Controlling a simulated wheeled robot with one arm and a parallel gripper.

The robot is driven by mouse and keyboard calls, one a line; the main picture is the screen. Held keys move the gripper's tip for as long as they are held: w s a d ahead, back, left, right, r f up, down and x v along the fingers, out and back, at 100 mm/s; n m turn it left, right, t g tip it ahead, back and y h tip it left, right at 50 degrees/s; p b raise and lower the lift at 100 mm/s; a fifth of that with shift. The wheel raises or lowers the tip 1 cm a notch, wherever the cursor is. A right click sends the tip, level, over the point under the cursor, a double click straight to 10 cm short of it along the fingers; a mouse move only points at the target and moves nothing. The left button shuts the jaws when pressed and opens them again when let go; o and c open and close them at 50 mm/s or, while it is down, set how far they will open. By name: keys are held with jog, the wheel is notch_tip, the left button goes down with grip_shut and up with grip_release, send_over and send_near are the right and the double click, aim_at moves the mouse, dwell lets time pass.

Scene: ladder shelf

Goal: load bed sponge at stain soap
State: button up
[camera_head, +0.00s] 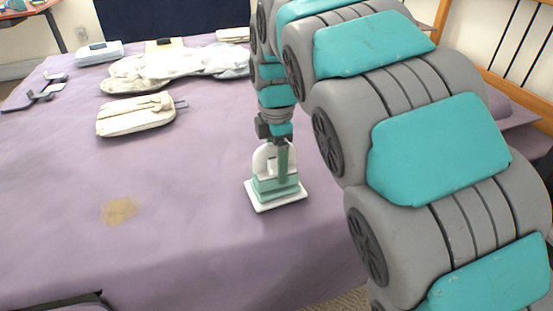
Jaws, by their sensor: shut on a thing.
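My gripper (276,150) is in the middle of the view, pointing down, and its jaws are shut on the sponge (277,187). The sponge has a green body, a white arched handle and a white base plate. It is at the bed's surface near the right side; I cannot tell if its base touches the cover. A brown stain (120,210) marks the purple bed (190,255) at the left front, well to the left of the sponge. I cannot make out any soap for certain.
A cream pouch (135,115) lies on the bed beyond the stain. Crumpled pale cloth (180,68), a white-blue box (99,53) and dark clamp-like items (43,92) lie farther back. A wooden bed frame (515,90) stands at the right. The cover between sponge and stain is clear.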

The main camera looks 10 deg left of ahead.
jog(key=shift+f+b, duration=0.5)
jog(key=shift+f, duration=0.1)
dwell(2.4)
jog(key=shift+r+p, duration=1)
jog(key=shift+r, duration=2.6)
jog(key=shift+s, duration=0.1)
